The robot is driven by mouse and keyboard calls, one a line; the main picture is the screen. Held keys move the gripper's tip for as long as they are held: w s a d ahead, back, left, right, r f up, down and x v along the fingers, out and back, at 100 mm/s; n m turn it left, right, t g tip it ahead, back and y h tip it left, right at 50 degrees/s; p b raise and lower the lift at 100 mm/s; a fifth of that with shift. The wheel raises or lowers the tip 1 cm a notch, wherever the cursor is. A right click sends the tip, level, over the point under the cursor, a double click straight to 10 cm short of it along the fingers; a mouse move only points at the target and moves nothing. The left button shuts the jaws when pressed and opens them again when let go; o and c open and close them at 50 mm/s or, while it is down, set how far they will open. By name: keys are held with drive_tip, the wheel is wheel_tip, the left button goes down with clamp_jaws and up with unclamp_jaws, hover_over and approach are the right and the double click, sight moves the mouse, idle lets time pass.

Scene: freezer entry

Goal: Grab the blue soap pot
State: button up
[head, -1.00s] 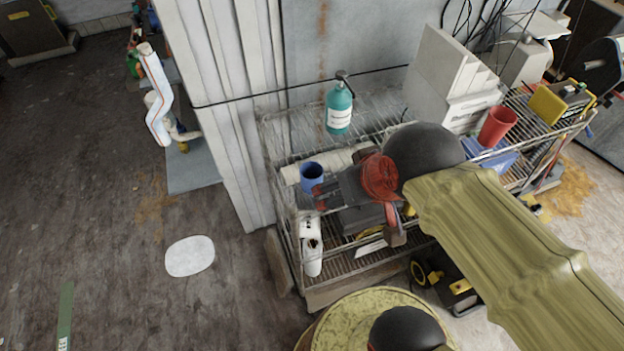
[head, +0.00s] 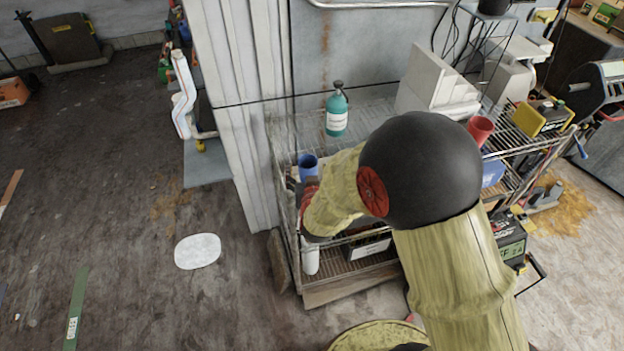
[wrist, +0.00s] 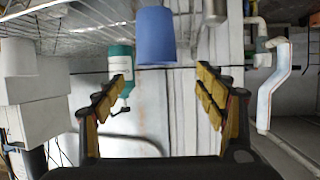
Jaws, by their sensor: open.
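The blue pot (head: 307,167), a plain open-topped cup shape, stands at the left end of the wire shelf. In the wrist view the blue pot (wrist: 155,38) appears upside down. It sits beyond the fingertips, between the two fingers across the picture and nearer the top edge. My gripper (wrist: 162,78) is open with nothing between its yellow-padded fingers. In the head view my arm hides most of the gripper, which is close to the pot on its near side. I see no contact.
A teal pump bottle (head: 337,115) stands on the shelf behind the pot; it also shows in the wrist view (wrist: 120,68). A red cup (head: 480,129) and white stepped blocks (head: 435,85) are to the right. A corrugated wall panel (head: 235,120) borders the shelf's left side.

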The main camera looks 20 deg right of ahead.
sight(307, 158)
drive_tip(key=shift+s+d+f, duration=0.1)
drive_tip(key=shift+d+f, duration=0.2)
drive_tip(key=shift+f, duration=0.15)
drive_tip(key=b+x, duration=0.1)
drive_tip(key=x, duration=0.6)
drive_tip(key=shift+a, duration=0.1)
drive_tip(key=shift+w, duration=0.25)
drive_tip(key=shift+c, duration=0.7)
drive_tip(key=c, duration=1.1)
